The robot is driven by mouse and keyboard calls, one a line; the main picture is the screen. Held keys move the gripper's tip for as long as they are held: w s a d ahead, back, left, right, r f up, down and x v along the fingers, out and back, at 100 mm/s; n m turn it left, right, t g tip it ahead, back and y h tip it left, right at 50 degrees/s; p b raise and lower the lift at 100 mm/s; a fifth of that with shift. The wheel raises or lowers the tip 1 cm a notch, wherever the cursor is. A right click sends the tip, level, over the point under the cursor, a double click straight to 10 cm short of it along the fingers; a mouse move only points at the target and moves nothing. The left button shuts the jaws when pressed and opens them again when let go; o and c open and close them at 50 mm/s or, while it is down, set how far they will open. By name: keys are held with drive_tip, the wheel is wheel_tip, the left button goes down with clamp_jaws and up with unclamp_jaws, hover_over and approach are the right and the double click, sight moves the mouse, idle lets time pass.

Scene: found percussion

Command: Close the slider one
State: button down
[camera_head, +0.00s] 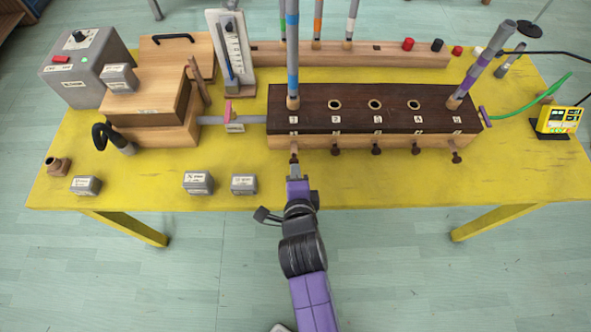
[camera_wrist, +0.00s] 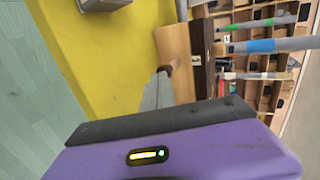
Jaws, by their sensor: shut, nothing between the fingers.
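A long wooden box with a dark top (camera_head: 390,113) stands on the yellow table, with several small slider knobs along its front face. The leftmost knob, slider one (camera_head: 294,151), sits below the hole that holds a blue-banded pipe (camera_head: 292,60). Its stem sticks out from the front, and my gripper largely covers it. My gripper (camera_head: 294,163) is shut and empty, its tip at or very near this knob. In the wrist view the grey fingers (camera_wrist: 158,92) reach toward the box front (camera_wrist: 172,45); contact is unclear.
The other knobs include one below the second hole (camera_head: 336,151) and the rightmost one (camera_head: 456,156), which sticks out. A second banded pipe (camera_head: 480,65) leans at the right. Grey blocks (camera_head: 198,182) lie along the table's front edge. The front right tabletop is clear.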

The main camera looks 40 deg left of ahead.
sight(296, 161)
drive_tip(key=shift+w+a, duration=0.1)
drive_tip(key=shift+w, duration=0.05)
drive_tip(key=shift+w+a+f+b, duration=0.15)
drive_tip(key=shift+w+a+b, duration=0.7)
drive_tip(key=shift+w+b, duration=0.25)
drive_tip(key=shift+w+a+r, duration=0.1)
drive_tip(key=shift+w+r, duration=0.15)
drive_tip(key=shift+w, duration=0.05)
